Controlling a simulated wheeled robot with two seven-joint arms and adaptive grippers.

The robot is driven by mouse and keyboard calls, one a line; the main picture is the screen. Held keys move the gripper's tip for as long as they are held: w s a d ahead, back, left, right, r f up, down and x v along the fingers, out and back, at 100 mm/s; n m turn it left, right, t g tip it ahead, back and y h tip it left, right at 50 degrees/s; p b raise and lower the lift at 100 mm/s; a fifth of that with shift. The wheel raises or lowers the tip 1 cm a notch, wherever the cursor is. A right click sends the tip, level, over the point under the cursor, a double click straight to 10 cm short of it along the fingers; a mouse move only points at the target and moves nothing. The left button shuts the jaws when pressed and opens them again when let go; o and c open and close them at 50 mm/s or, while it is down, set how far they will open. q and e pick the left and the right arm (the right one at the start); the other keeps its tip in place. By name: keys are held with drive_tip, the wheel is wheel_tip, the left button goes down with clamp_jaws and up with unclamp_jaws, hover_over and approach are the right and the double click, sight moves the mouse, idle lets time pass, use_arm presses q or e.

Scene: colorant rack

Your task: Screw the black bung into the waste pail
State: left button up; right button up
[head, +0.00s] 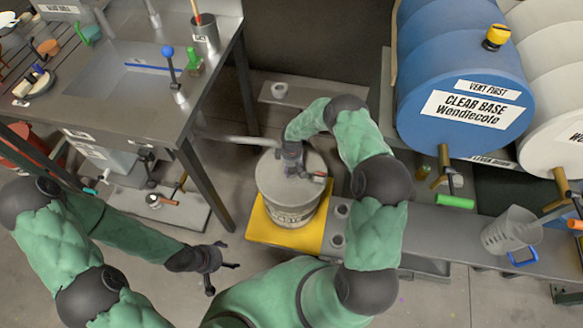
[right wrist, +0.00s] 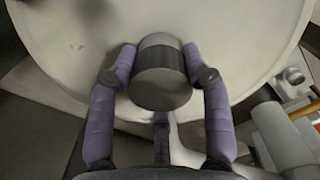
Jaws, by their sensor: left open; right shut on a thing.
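The waste pail (head: 288,208) is a grey-white drum with a pale lid, standing upright on a yellow platform (head: 258,231). My right gripper (head: 292,166) is over its lid, pointing down. In the right wrist view, my right gripper (right wrist: 160,52) is shut on the black bung (right wrist: 161,88), a dark grey cylinder between the two purple fingers, with the pale lid (right wrist: 225,45) behind it. The bung hides the lid opening, so I cannot tell whether it is seated. My left gripper (head: 224,274) is open and empty, low over the floor left of the pail.
A steel sink bench (head: 140,110) stands at the left. A blue clear base drum (head: 465,85) lies at the right, above a grey shelf (head: 410,220) with a clear jug (head: 508,228). A small red-ended fitting (head: 318,178) is at the lid's right side.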

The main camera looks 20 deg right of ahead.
drive_tip(key=m, duration=0.7)
drive_tip(key=shift+w, duration=0.1)
drive_tip(key=o, duration=1.1)
